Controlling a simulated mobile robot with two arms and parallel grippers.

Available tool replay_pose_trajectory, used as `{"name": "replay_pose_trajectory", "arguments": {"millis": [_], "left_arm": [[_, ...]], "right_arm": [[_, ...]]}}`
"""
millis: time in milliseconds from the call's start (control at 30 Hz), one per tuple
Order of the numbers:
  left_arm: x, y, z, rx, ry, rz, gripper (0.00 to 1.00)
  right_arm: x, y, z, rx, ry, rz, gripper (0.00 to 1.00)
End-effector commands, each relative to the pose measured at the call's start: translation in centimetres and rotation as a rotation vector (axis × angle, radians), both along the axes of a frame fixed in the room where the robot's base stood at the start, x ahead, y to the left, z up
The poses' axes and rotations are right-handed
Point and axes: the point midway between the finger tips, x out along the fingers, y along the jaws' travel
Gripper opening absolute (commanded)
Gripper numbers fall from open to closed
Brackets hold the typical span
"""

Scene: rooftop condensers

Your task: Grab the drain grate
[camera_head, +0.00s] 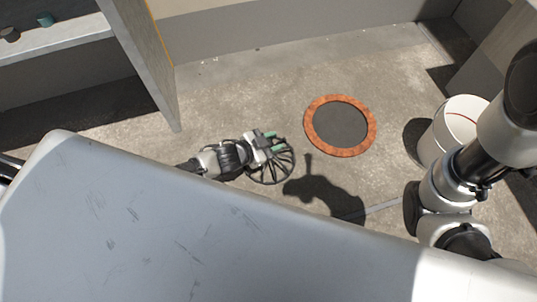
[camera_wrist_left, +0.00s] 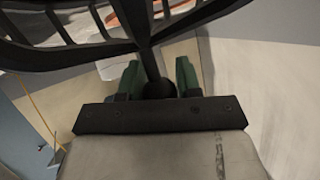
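The drain grate (camera_head: 272,168) is a black, round, ribbed cage. In the left wrist view the grate (camera_wrist_left: 75,55) fills the top of the picture. There the green fingers of my left gripper (camera_wrist_left: 158,82) stand on either side of a black knob at the grate's hub, and look closed on it. The shadow on the floor lies apart from the gripper and grate, so they are above the floor. My right arm shows at the right, but its gripper does not.
An orange-red ring (camera_head: 313,108) around a dark disc lies on the floor right of the grate. A white bucket (camera_head: 432,137) stands at the right, partly behind my right arm. A shelf (camera_head: 60,38) with small items and an upright panel (camera_head: 148,62) are at upper left. Floor between is clear.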

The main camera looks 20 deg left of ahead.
Motion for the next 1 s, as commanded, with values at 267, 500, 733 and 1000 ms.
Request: {"name": "replay_pose_trajectory", "arguments": {"millis": [267,500,733,1000], "left_arm": [[0.0,0.0,0.0,0.0,0.0,0.0,0.0],[0.0,0.0,0.1,-0.001,-0.003,-0.001,0.0],[0.0,0.0,0.6,-0.002,-0.002,-0.001,0.0],[0.1,0.0,3.3,-0.003,-0.003,-0.001,0.0]], "right_arm": [[0.0,0.0,0.0,0.0,0.0,0.0,0.74],[0.0,0.0,0.0,0.0,0.0,0.0,0.74],[0.0,0.0,0.5,0.0,0.0,0.0,0.74],[0.1,0.0,2.9,0.0,0.002,0.0,0.74]]}}
